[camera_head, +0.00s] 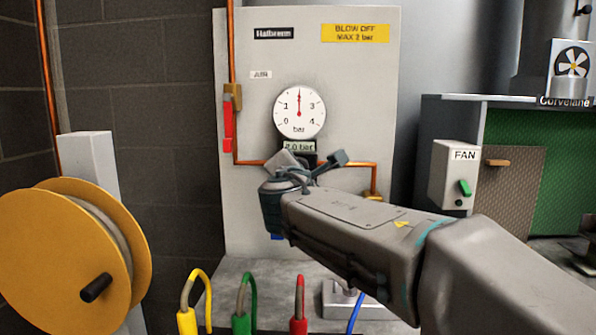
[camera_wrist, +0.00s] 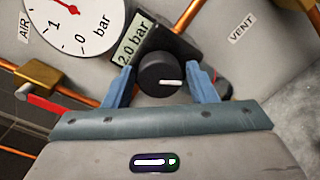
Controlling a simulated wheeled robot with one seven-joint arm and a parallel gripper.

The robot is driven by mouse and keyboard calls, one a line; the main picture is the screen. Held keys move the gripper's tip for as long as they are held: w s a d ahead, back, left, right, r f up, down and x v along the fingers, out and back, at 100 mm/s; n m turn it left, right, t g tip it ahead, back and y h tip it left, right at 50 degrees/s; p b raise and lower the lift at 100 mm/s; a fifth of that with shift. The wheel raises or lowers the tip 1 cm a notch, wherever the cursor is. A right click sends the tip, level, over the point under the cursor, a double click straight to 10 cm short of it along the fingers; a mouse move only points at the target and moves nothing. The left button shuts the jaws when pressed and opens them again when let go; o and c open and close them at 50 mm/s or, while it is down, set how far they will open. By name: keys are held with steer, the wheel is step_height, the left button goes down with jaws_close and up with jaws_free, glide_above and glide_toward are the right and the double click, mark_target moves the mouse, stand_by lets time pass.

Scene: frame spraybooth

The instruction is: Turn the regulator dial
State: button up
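The regulator dial (camera_wrist: 160,75) is a round black knob with a white mark pointing right in the wrist view. My gripper (camera_wrist: 162,80) has its two blue fingers either side of the dial, close to its edges. I cannot tell whether they press on it. The readout (camera_wrist: 131,44) above it shows 2.0 bar, and it also shows in the head view (camera_head: 298,146). The round gauge (camera_head: 299,112) has a red needle pointing straight up. In the head view my gripper (camera_head: 312,163) largely hides the dial.
A red-handled valve (camera_head: 228,122) sits on the copper pipe left of the gauge. A FAN box with a green switch (camera_head: 465,188) stands at right. A yellow hose reel (camera_head: 62,255) is at left. Coloured hose ends (camera_head: 242,300) stand in front of the panel (camera_head: 245,215).

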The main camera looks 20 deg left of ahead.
steer(key=shift+o, duration=0.5)
steer(key=v, duration=1.3)
steer(key=shift+s, duration=0.4)
steer(key=shift+d, duration=0.1)
